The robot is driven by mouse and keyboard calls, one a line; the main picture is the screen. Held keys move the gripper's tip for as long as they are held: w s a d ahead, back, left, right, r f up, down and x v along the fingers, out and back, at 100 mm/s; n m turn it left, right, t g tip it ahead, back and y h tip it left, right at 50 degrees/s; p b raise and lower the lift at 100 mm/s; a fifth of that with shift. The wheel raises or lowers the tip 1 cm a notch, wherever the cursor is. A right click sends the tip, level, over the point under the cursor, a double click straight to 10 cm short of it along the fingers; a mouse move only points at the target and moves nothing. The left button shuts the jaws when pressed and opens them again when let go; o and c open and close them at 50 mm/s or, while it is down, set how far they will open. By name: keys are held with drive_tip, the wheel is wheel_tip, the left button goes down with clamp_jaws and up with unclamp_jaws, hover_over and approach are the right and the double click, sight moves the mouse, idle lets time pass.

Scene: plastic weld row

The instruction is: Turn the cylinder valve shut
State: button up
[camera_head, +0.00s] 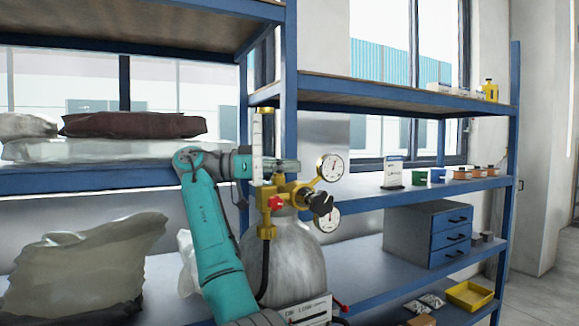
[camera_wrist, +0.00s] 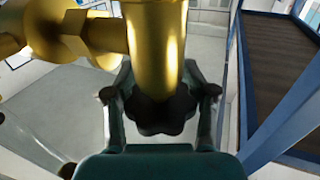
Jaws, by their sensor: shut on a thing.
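The grey gas cylinder (camera_head: 285,262) stands upright in front of the shelf. A brass valve and regulator body (camera_head: 295,190) sits on top, with two round gauges (camera_head: 333,168), a small red knob (camera_head: 276,203) and a black lobed knob (camera_head: 321,203). My gripper (camera_head: 288,166) is up at the brass fittings, behind the upright flow tube (camera_head: 257,148). In the wrist view my gripper's fingers (camera_wrist: 161,105) close on both sides of a dark lobed knob (camera_wrist: 160,118). A brass pipe (camera_wrist: 155,45) partly covers this knob. In the head view I cannot tell which knob is gripped.
Blue-framed shelves (camera_head: 400,95) stand behind and on both sides. Plastic bags (camera_head: 85,270) lie at left. A drawer cabinet (camera_head: 428,233) and a yellow tray (camera_head: 468,294) are at right. A dark hose (camera_head: 264,270) hangs down the cylinder's front.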

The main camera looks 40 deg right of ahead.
drive_tip(key=shift+a+m+g+y, duration=0.15)
drive_tip(key=shift+m+g+y, duration=0.15)
idle(0.4)
drive_tip(key=o, duration=1)
wheel_tip(320, 180, up, 10)
